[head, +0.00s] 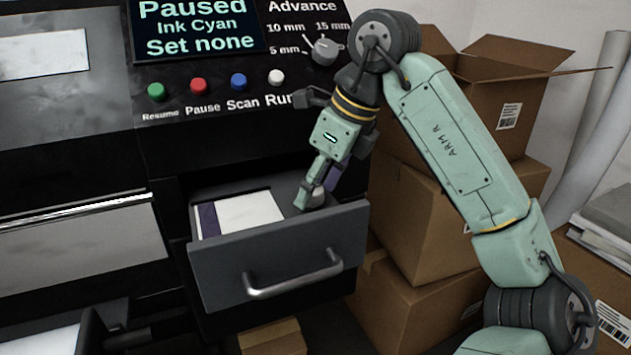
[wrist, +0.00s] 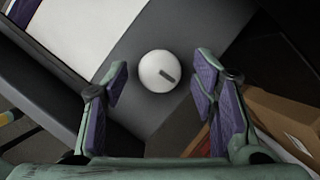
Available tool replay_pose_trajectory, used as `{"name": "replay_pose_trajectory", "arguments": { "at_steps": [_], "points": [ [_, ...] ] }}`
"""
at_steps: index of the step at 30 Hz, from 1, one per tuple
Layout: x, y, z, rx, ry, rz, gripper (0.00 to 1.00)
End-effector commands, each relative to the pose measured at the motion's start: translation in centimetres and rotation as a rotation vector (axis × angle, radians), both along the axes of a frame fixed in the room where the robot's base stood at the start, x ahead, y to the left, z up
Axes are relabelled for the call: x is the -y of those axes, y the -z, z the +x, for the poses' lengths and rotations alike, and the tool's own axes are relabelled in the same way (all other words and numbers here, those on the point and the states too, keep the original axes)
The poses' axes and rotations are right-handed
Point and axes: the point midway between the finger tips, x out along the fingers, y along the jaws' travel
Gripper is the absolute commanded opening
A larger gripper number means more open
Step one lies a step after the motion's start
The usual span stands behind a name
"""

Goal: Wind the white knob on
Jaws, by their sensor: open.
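The white knob (wrist: 158,70), round with a short dark mark on its face, is in the open drawer (head: 285,262), on the grey floor beside a white panel. In the wrist view it sits between and slightly beyond the two purple-padded fingers of my gripper (wrist: 160,82), with a gap on each side. My gripper (head: 313,196) is open and reaches down into the drawer's right part. In the head view the fingers largely cover the knob. The dark display (head: 198,28) reads "Paused", "Ink Cyan", "Set none".
A white panel with a purple edge (head: 240,213) fills the drawer's left part. Above are green, red, blue and white buttons (head: 277,77) and a grey Advance dial (head: 326,51). Cardboard boxes (head: 440,215) stand close on the right. The drawer's front wall and handle (head: 295,275) rise nearby.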

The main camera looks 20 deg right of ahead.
Motion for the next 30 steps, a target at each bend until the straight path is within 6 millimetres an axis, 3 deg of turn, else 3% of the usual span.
{"name": "replay_pose_trajectory", "arguments": {
  "at_steps": [10, 30],
  "points": [
    [-0.12, 0.41, 0.11, -0.001, 0.000, 0.001, 0.52],
    [-0.12, 0.38, 0.11, -0.001, 0.000, 0.001, 0.07]
  ]
}}
